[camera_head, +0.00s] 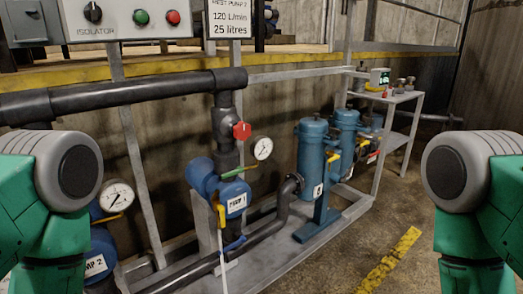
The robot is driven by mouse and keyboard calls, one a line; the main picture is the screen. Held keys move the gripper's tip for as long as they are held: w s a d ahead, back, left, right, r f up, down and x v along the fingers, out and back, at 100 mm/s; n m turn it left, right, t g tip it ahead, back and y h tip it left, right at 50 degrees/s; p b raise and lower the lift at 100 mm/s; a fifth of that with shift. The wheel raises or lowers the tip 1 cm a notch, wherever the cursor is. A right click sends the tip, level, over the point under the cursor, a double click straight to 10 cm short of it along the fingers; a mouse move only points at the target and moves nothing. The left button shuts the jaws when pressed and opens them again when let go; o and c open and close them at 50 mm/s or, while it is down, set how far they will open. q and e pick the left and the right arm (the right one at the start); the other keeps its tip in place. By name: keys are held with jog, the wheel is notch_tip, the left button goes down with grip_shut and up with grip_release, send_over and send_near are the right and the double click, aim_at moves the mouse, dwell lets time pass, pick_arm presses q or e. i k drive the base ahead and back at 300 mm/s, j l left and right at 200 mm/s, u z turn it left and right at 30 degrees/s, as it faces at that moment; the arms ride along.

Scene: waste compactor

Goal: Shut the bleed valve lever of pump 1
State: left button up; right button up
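Pump 1 (237,203) is a blue pump with a white label, low in the centre under a black vertical pipe. A green lever (233,171) sticks out to the right at its top, slightly raised. A yellow lever (221,214) hangs down at its left front, and a blue handle (235,243) sits below. I cannot tell for certain which of these is the bleed valve lever. A red knob (242,131) and a gauge (262,148) are above. Parts of my two arms show at the left and right edges. Neither gripper is in view.
Pump 2 (95,265) with its gauge (116,196) is at left, partly behind my arm. Blue filter canisters (313,165) stand right of pump 1. A black pipe (120,96) crosses above. A metal shelf (400,98) is at the back right. Floor at front right is clear.

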aim_at(221, 208)
jog(key=i+j+z, duration=0.15)
jog(key=z, duration=0.3)
jog(key=i+j+z, duration=0.1)
jog(key=j+z, duration=0.4)
jog(key=l, duration=0.1)
